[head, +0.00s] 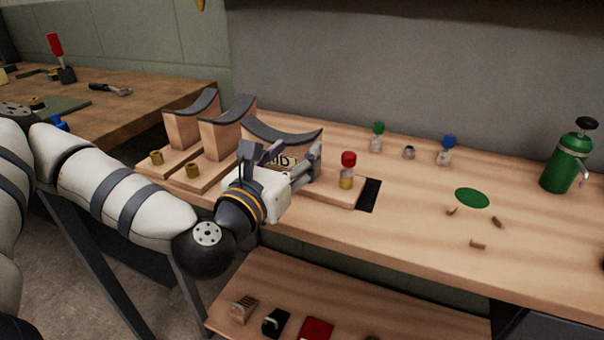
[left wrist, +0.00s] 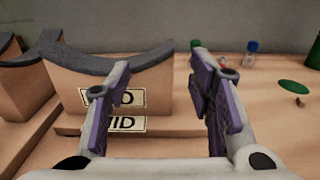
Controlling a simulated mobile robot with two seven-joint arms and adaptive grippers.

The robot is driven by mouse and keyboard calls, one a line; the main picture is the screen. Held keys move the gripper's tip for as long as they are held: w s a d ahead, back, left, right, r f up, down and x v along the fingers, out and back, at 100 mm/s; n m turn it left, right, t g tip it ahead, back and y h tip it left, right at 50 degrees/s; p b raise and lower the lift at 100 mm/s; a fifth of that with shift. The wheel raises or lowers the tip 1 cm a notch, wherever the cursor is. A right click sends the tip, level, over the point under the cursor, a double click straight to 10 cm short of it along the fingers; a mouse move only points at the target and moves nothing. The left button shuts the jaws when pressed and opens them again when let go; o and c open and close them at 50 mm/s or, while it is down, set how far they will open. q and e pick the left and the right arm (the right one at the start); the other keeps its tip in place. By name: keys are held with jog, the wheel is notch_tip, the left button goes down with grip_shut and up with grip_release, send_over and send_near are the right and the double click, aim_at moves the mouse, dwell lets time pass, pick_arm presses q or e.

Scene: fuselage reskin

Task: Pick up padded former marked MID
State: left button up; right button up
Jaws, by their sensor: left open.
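The padded former marked MID (head: 300,137) stands on the bench as the rightmost of three formers. It is a wooden block with a dark curved pad on top. In the left wrist view the former (left wrist: 157,91) shows its label plates, partly covered by the left finger. My left gripper (head: 281,158) is open, in front of the former and overlapping it in the head view. In the left wrist view its fingers (left wrist: 160,85) are spread, with the right part of the former's face between them. No contact can be made out. My right gripper is not in view.
Two similar formers (head: 184,125) (head: 222,135) stand close on the left, with brass knobs on their bases. A red-topped peg (head: 347,170) stands to the right. A green cylinder (head: 567,160) is farther right. The bench between holds small pegs and a green disc (head: 472,198).

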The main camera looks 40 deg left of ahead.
aim_at(307, 136)
pick_arm(q)
jog(key=w, duration=0.4)
jog(key=w+a+r, duration=0.1)
jog(key=w, duration=0.1)
jog(key=shift+w+a+r+p, duration=0.1)
jog(key=shift+w+p, duration=0.2)
jog(key=shift+w, duration=0.35)
grip_shut()
